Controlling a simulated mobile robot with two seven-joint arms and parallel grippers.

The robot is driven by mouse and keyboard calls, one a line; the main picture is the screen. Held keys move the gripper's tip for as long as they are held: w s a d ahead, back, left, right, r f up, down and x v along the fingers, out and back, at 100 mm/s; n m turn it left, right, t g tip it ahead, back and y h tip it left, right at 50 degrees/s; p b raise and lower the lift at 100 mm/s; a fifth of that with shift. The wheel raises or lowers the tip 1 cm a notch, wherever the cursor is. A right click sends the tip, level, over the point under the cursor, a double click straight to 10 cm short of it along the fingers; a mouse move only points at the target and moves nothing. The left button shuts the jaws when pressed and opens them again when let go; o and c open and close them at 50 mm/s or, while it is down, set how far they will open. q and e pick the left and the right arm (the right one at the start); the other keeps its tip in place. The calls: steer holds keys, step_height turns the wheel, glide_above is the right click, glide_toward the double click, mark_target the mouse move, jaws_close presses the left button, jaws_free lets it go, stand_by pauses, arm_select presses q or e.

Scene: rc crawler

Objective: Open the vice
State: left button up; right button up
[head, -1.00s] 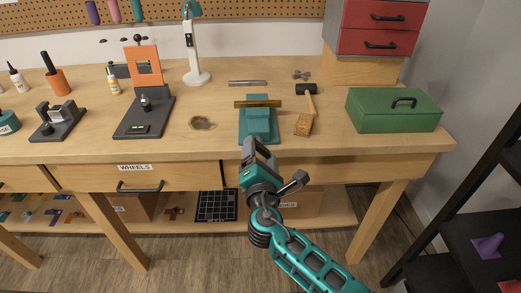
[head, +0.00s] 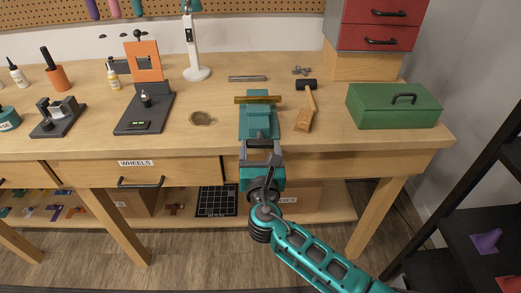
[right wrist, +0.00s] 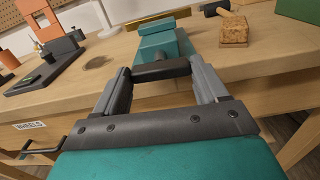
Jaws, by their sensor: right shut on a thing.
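The teal vice (head: 258,122) stands at the front edge of the workbench, with a gold-coloured bar (head: 258,99) across its top at the back. Its teal body shows beyond my fingers in the right wrist view (right wrist: 160,44). My right gripper (head: 262,146) is at the front of the vice, by the bench edge. It is shut on a dark handle bar (right wrist: 160,70), which lies crosswise between the fingertips. Whether the vice jaws are apart cannot be told. My left gripper is not in view.
A mallet (head: 305,121) lies just right of the vice, with a green toolbox (head: 393,107) farther right. A metal bar (head: 247,79) lies behind. The WHEELS drawer (head: 138,171) is below left.

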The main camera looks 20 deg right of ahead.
steer(key=shift+n, duration=0.3)
stand_by(0.4)
steer(key=o, duration=1.1)
steer(key=shift+c, duration=0.2)
